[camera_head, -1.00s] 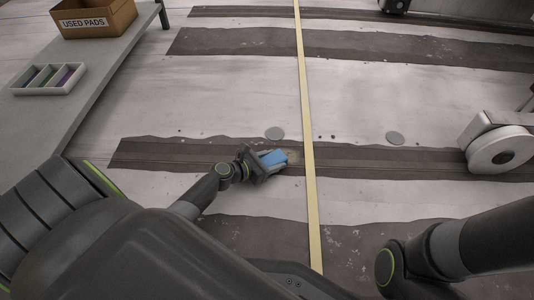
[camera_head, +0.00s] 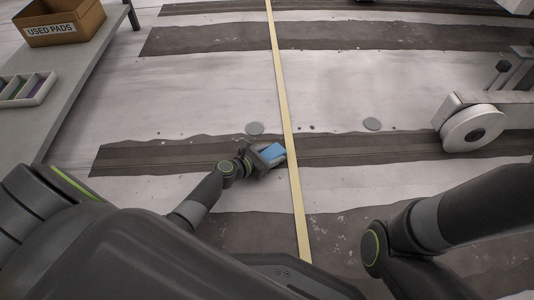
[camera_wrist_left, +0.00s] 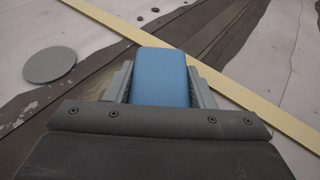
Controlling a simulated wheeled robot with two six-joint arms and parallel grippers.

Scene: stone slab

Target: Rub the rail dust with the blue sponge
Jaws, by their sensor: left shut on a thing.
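My left gripper (camera_head: 268,155) is shut on the blue sponge (camera_head: 274,151) and holds it low over the dark rail strip (camera_head: 190,151), just left of the yellow strip. In the left wrist view the sponge (camera_wrist_left: 160,77) sits between the two grey fingers (camera_wrist_left: 160,90), its far end close to the yellow strip. I cannot tell whether the sponge touches the rail. A brownish dusty patch (camera_wrist_left: 93,84) shows beside the left finger in the left wrist view. My right arm enters at the lower right, and its gripper is out of view.
A long yellow strip (camera_head: 281,90) crosses the floor and rail. Grey discs (camera_head: 255,128) and (camera_head: 372,124) lie beyond the rail. A wheeled machine (camera_head: 473,128) stands on the right. A table at left holds a USED PADS box (camera_head: 52,30) and a tray (camera_head: 40,93) of coloured pads.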

